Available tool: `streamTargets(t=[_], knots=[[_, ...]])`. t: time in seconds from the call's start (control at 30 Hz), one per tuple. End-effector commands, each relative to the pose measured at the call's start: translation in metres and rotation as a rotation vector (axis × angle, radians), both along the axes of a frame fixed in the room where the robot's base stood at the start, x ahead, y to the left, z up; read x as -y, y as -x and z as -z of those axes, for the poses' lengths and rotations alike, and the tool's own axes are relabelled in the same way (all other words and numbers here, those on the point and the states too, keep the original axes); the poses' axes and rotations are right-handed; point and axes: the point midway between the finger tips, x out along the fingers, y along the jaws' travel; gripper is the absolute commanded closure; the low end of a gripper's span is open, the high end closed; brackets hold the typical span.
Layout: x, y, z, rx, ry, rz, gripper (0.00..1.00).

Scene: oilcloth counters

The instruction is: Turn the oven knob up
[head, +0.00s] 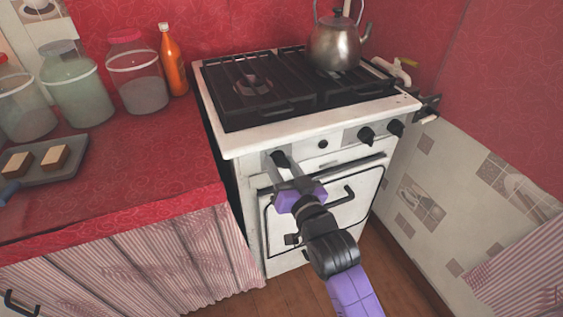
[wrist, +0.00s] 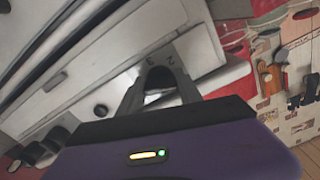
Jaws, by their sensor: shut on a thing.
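The white oven (head: 245,220) stands with its front panel facing me. Its leftmost black knob (head: 281,157) sits between the fingertips of my gripper (head: 283,165). In the wrist view the dark knob (wrist: 158,78) lies between the two grey fingers of my gripper (wrist: 158,90), which are shut on it. Pale plate with figures shows beside the knob. The knob's exact angle is hard to tell. Two other black knobs (head: 366,135) are on the right of the panel, and a small dark button (head: 323,144) is between.
A metal kettle (head: 338,45) stands on the hob at the back right. The red counter (head: 150,170) on the left carries jars (head: 75,92), an orange bottle (head: 173,62) and a tray (head: 62,172) with bread. The oven door handle (head: 343,197) is below the panel; a tiled wall closes off the right.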

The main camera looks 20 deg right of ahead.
Motion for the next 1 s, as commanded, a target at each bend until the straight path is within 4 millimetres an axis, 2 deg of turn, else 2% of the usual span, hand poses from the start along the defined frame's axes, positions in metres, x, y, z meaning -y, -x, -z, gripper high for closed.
streamTargets(t=[0.6,1.0], knots=[[0.0014,0.0001,-0.0023,-0.001,0.563,0.001,0.99],[0.0012,0.0001,-0.0012,0.000,0.785,0.001,0.99]])
